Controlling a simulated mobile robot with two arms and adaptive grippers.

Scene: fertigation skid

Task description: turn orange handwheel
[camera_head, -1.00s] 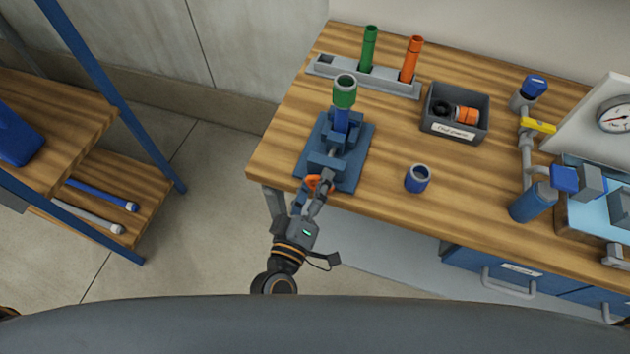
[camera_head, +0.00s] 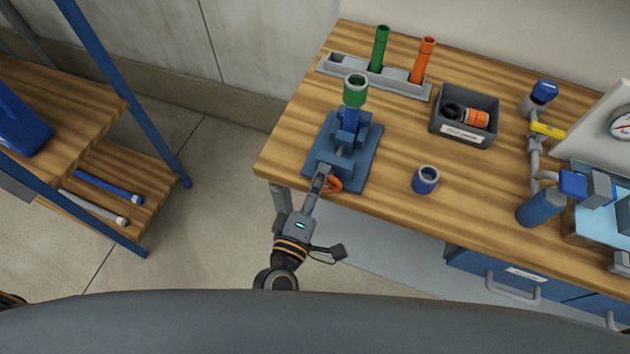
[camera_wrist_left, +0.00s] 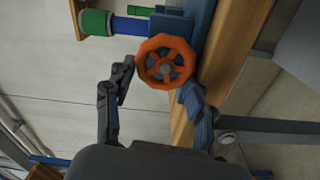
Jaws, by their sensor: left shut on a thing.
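The orange handwheel (camera_head: 333,184) is on the front of a blue vise (camera_head: 340,150) at the table's near left edge. It also shows in the left wrist view (camera_wrist_left: 165,62), with its spokes facing me. My left gripper (camera_head: 320,180) comes from below and is shut on the handwheel. In the left wrist view my left gripper (camera_wrist_left: 158,78) has one finger at each side of the rim; exact contact is hard to see. The vise carries an upright blue pipe with a green collar (camera_head: 355,91). My right gripper is not in view.
A rack (camera_head: 335,71) with a green and an orange tube stands behind the vise. A grey bin (camera_head: 465,138) holds an orange and a black part. A blue cup-like ring (camera_head: 425,179) stands right of the vise. Piping with a blue cylinder (camera_head: 541,206) is farther right.

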